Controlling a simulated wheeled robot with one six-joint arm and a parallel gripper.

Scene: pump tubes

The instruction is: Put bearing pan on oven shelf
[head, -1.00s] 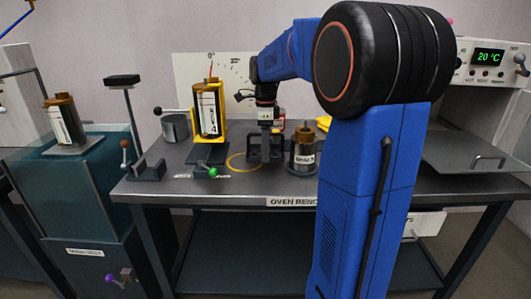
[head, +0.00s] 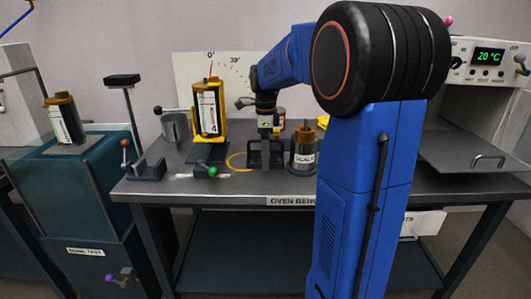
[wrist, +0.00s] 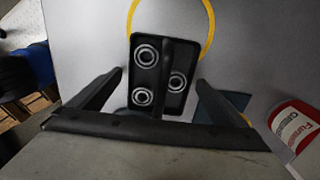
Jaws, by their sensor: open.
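The bearing pan (wrist: 136,90) is a small dark tray with three ring-shaped bearings in the wrist view. A dark bar, which looks like its handle, stands up over its middle. My gripper (wrist: 159,77) is open, its two dark fingers on either side of the pan, with gaps showing. In the head view my gripper (head: 266,156) points down at the bench; the pan cannot be told apart from the dark fingers there. The oven (head: 475,72) reads 20 °C at the right. A grey plate with a handle (head: 475,147) juts out below it; my arm hides the oven's inside.
A yellow ring (wrist: 210,35) lies on the bench beside the pan. A labelled metal pot (head: 304,158) stands close right of my gripper. A yellow stand with a cylinder (head: 208,112) is to the left. A red-and-white can (wrist: 298,126) is near the fingers.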

